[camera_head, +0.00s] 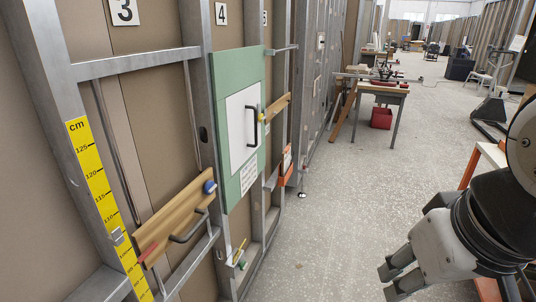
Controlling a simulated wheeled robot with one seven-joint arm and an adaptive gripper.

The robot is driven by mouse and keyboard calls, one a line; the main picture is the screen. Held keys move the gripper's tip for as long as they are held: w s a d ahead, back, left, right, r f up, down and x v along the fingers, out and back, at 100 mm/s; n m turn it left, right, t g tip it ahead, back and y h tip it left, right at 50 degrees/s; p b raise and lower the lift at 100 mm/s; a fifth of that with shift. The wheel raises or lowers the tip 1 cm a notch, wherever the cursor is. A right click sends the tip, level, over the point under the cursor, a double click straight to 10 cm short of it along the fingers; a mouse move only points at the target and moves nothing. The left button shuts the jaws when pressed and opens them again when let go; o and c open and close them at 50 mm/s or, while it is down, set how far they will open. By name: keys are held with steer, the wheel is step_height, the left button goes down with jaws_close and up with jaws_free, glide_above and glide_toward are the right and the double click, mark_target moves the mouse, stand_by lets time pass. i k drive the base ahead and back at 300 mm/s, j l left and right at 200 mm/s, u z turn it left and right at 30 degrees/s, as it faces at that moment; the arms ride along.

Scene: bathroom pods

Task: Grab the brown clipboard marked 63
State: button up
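I cannot make out a brown clipboard marked 63 in the head view. My gripper (394,280) is at the lower right, above the speckled floor and apart from the wall frame. Its two fingers are spread with a gap between them, and nothing shows in it. Part of my arm hides the right edge of the view.
On the left, a metal-framed wall holds a wooden board (178,225) with a dark handle and a green panel (223,72). A small orange item (286,165) hangs farther along. A workbench (385,88) and red bin (381,118) stand beyond. The middle floor is clear.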

mark_target(286, 154)
steer(key=i+l, duration=0.15)
steer(key=i, duration=0.55)
steer(key=i+l, duration=0.2)
steer(key=i, duration=0.5)
steer(key=i+l+z, duration=0.1)
steer(key=i, duration=0.6)
steer(key=i+l, duration=0.15)
steer(key=i, duration=0.6)
